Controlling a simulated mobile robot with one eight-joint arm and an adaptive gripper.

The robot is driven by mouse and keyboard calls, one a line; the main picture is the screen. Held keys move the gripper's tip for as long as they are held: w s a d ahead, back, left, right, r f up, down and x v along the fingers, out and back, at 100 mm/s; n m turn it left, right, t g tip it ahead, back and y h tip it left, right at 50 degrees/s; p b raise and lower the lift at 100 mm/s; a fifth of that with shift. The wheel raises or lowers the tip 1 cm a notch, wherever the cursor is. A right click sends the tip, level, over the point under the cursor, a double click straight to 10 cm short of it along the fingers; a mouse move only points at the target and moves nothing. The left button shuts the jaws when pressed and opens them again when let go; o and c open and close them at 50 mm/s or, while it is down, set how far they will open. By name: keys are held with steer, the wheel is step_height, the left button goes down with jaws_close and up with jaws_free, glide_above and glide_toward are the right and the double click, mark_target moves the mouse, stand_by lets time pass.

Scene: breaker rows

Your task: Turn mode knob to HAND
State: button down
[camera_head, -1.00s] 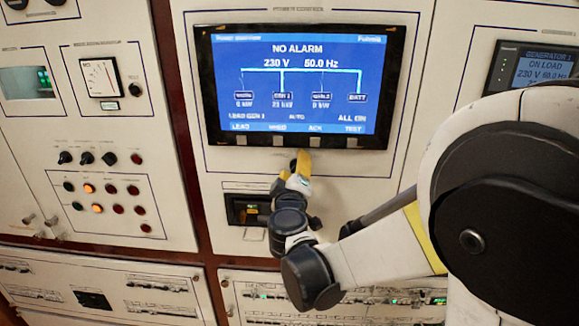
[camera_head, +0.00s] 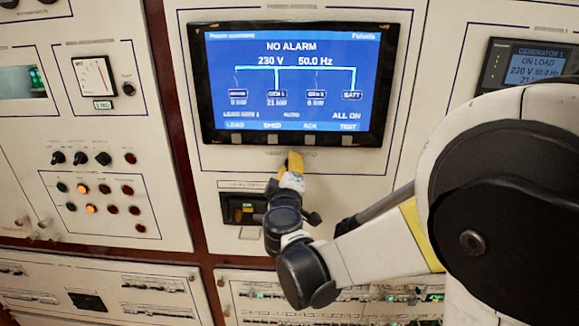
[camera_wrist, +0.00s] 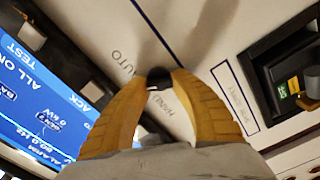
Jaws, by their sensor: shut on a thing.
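The mode knob (camera_wrist: 158,76) is a small black knob on the cream panel, between the yellow fingertips in the wrist view. My gripper (camera_wrist: 160,76) is shut on it, with one finger on each side. The way the knob points cannot be made out.
The blue screen (camera_head: 290,83) reads NO ALARM and has buttons along its lower edge, close above my gripper. A dark recessed unit (camera_head: 242,208) sits to the lower left. A panel of small knobs and lamps (camera_head: 100,190) stands further left.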

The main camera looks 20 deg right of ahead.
steer(key=n+b, duration=0.1)
steer(key=n, duration=0.5)
steer(key=shift+f, duration=0.15)
steer(key=n+b, duration=0.1)
steer(key=n, duration=0.5)
steer(key=shift+n, duration=0.3)
steer(key=c, duration=1.1)
jaws_free()
steer(key=v, duration=1.2)
